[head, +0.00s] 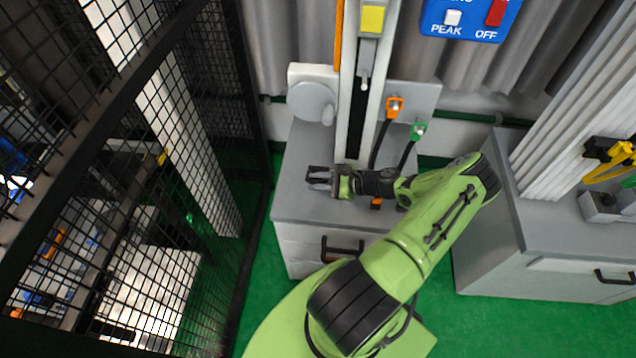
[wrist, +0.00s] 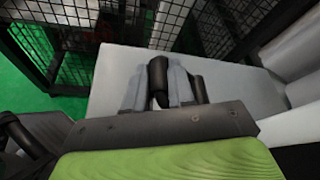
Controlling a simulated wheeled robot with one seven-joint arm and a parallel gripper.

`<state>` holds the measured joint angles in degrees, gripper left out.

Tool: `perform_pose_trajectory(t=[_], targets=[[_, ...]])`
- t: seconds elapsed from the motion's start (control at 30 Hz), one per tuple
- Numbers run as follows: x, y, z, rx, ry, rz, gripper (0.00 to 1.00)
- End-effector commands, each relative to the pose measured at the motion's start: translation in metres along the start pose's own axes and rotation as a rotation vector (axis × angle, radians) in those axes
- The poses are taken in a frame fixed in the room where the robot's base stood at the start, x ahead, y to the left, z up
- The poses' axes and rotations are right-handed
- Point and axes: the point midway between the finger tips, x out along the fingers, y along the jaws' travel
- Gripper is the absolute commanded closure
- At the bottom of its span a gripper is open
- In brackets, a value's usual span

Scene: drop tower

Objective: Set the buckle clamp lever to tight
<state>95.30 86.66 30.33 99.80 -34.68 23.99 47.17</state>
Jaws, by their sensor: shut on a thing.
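My gripper (head: 320,180) is low over the grey cabinet top at the foot of the tower, its fingers pointing left. In the wrist view its two grey fingers (wrist: 157,88) are closed around a black rounded bar (wrist: 158,76), which looks like the buckle clamp lever's handle. A second black bar (wrist: 199,90) stands just right of the fingers. In the head view the handle is too small to separate clearly from the dark fingertips. The clamp's body is hidden, and I cannot tell whether the lever is tight or loose.
The grey cabinet (head: 290,205) carries the upright tower rail (head: 352,90) behind my gripper. Orange (head: 394,106) and green (head: 418,131) plugs with black cables are to its right. A black mesh fence (head: 195,130) stands close on the left. A yellow-and-black device (head: 612,165) is far right.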

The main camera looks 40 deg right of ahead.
Motion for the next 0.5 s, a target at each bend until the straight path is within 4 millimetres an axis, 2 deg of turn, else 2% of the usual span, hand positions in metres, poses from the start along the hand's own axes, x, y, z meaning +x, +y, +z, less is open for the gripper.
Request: perform_pose_trajectory(t=[0.2,0.5], targets=[[-0.002,-0.0062,0.0032,0.093,0.002,0.039,1.0],[-0.0025,-0.0089,0.0043,0.138,0.002,0.057,1.0]])
